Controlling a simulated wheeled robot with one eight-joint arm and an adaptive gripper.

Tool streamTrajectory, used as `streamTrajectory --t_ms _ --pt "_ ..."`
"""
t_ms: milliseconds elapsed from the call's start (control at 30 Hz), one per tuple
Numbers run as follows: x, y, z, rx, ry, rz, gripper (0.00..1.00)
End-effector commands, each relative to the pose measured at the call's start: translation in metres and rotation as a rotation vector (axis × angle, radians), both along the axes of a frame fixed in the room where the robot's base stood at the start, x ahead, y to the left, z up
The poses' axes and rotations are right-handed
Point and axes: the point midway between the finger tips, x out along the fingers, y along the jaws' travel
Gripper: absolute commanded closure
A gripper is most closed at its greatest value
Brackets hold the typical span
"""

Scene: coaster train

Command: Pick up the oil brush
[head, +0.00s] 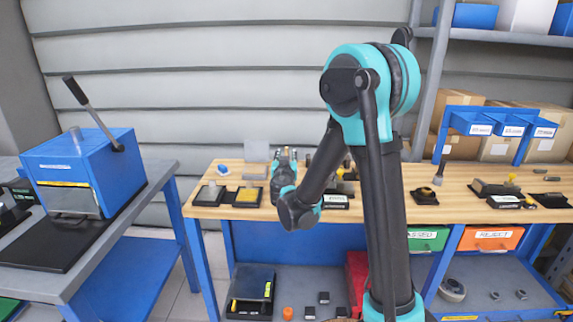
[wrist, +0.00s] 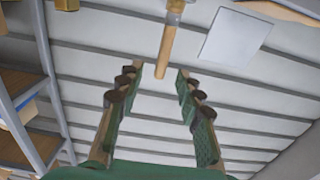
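In the wrist view, a wooden handle (wrist: 167,50), which looks like the oil brush's, comes in from the top edge, with a pale grey part (wrist: 174,8) above it. The rest of the brush is cut off. My gripper (wrist: 159,70) is open, with its dark-padded fingers on either side of the handle's end. Gaps show on both sides, and no finger touches it. In the head view my gripper (head: 285,170) is over the left part of the wooden bench, partly behind my arm. I cannot make out the brush there.
The wooden bench (head: 455,192) carries several small dark fixtures and black trays. A yellow-topped tray (head: 247,196) lies left of my gripper. A blue machine with a lever (head: 85,170) stands at left. Blue bins (head: 500,125) are at the back right.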

Motion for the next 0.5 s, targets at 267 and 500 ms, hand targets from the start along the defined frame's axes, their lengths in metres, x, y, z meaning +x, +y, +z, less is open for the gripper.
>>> streamTrajectory --t_ms 267,500 --pt "0.039 -0.002 -0.003 0.0 0.0 -0.002 0.64" --pt "0.045 -0.001 -0.003 0.0 0.0 0.0 0.64"
